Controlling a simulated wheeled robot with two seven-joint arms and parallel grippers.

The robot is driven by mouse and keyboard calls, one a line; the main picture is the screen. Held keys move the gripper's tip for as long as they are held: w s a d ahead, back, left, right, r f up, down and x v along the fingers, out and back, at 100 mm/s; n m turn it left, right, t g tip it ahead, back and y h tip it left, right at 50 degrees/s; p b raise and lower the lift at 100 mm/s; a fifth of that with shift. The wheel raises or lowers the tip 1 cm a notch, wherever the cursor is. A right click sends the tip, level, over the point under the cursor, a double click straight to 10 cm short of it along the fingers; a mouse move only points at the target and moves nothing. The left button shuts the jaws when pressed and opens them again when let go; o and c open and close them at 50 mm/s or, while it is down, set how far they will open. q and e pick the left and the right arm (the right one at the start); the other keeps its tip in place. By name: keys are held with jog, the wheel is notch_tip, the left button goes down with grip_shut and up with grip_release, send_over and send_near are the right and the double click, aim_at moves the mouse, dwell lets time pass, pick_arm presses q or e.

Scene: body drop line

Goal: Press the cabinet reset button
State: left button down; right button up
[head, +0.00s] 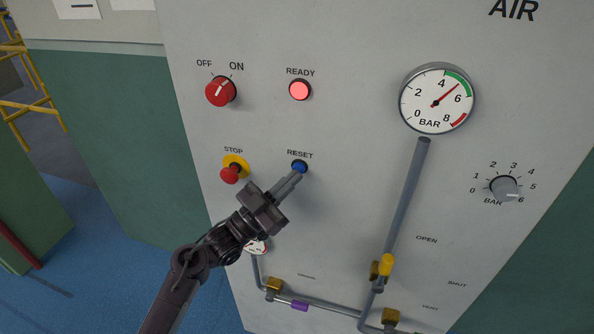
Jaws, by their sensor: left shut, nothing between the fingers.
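The blue reset button (299,166) sits on the grey cabinet front (340,210), under the label RESET. My left gripper (297,174) is shut and empty, and its fingertips are at the button's lower edge in the picture. They cover part of the button; I cannot tell whether they touch it or press it in. The READY lamp (300,90) above is lit pale red. My right gripper is not in view.
A red STOP button (230,174) with a yellow collar is just left of my gripper. A red OFF/ON switch (220,91) is above it. A pressure gauge (437,99), a regulator knob (505,188) and a pipe with a yellow-handled valve (386,264) are on the right.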

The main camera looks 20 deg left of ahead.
pick_arm(q)
jog(key=shift+w, duration=0.3)
dwell(0.5)
jog(key=shift+s+p, duration=0.3)
jog(key=shift+s, duration=0.65)
jog(key=s+p, duration=0.2)
jog(key=s, duration=0.4)
jog(key=shift+a+p, duration=0.15)
jog(key=shift+p, duration=0.15)
jog(key=shift+f, duration=0.1)
